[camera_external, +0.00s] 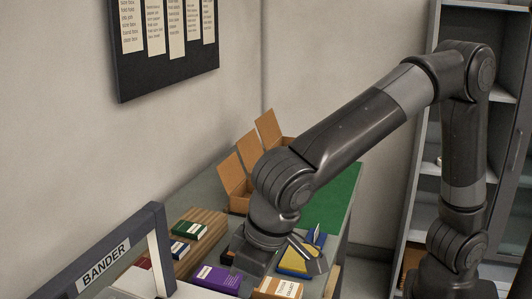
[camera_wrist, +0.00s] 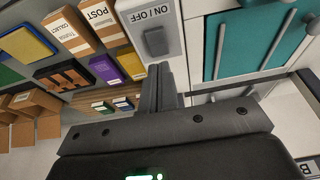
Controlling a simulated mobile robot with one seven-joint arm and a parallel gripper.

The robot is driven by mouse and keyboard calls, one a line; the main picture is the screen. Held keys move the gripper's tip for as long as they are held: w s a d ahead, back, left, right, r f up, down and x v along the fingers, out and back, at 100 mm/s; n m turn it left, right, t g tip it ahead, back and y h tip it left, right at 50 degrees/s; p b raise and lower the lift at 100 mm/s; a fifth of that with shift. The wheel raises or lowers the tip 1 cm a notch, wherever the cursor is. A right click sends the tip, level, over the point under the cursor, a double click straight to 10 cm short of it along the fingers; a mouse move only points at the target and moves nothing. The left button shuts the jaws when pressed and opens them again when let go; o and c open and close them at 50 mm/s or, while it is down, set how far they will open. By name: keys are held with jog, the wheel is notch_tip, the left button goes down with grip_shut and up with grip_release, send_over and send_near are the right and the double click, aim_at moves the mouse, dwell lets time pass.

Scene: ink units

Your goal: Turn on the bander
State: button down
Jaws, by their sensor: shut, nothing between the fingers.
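The bander (camera_external: 105,265) shows at the lower left of the external view as a dark frame with a white name label. In the wrist view a grey rocker switch (camera_wrist: 155,41) sits on a pale panel under an ON / OFF label (camera_wrist: 150,12). My gripper (camera_wrist: 160,70) is shut and empty, with its fingertips just below the switch in the picture. I cannot tell whether they touch it. In the external view my arm reaches down over the table, and the switch cannot be made out there.
Brown boxes (camera_wrist: 68,31), a purple box (camera_wrist: 104,69) and a yellow box (camera_wrist: 130,60) lie close by. Open cartons (camera_external: 232,176) stand at the table's back. Teal panels with grey handles (camera_wrist: 257,40) are right of the switch. A shelf unit (camera_external: 425,215) stands behind my arm.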

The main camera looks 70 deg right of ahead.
jog(key=shift+x, duration=1.7)
jog(key=shift+w+f+g, duration=0.15)
jog(key=shift+f+g, duration=0.05)
jog(key=shift+g, duration=0.1)
jog(key=shift+s+r, duration=0.1)
jog(key=shift+s, duration=0.75)
jog(key=shift+r, duration=0.1)
jog(key=v, duration=1.3)
jog(key=shift+s+r, duration=0.3)
jog(key=shift+s, duration=0.15)
